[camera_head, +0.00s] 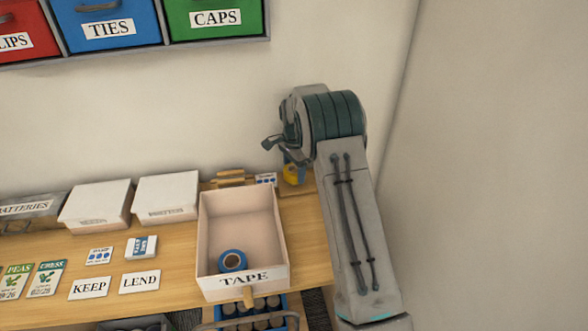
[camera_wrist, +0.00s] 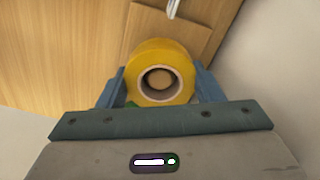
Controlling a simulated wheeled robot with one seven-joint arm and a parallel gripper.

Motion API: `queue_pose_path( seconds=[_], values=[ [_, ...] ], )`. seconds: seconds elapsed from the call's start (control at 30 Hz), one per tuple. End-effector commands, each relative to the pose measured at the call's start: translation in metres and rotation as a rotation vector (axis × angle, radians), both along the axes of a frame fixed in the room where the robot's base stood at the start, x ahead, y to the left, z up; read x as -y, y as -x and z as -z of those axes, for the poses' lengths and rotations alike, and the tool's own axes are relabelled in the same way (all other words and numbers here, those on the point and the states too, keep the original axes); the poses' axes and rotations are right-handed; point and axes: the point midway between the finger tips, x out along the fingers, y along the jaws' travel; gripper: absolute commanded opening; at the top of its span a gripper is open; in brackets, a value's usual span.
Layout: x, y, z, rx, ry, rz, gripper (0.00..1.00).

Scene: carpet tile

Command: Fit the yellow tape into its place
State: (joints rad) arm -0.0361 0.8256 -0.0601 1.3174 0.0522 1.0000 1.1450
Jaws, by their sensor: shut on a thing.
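The yellow tape (camera_wrist: 173,55) is a roll with a pale core, held between the blue fingers of my gripper (camera_wrist: 160,90) in the wrist view. In the head view the yellow tape (camera_head: 293,174) shows small and partly hidden below my gripper (camera_head: 290,163), over the right back of the wooden table. The white box labelled TAPE (camera_head: 212,283) stands open at the table's front, left of my arm. A blue tape roll (camera_head: 232,261) lies inside it near its front. The rest of the box floor is bare.
Two white lidded boxes (camera_head: 167,196) stand left of the TAPE box. Cards, including KEEP (camera_head: 90,287) and LEND (camera_head: 139,282), lie on the table. Coloured bins (camera_head: 216,18) hang on the wall above. A wall closes off the right side. A blue crate (camera_head: 255,318) is below the front edge.

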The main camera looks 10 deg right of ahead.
Motion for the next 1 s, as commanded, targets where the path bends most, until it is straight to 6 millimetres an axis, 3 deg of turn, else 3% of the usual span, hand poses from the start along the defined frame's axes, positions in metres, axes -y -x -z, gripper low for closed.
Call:
queue_pose_path(
  seconds=[1.0],
  values=[
    [0.000, 0.000, 0.015, 0.000, 0.000, 0.000, 0.37]
  ],
)
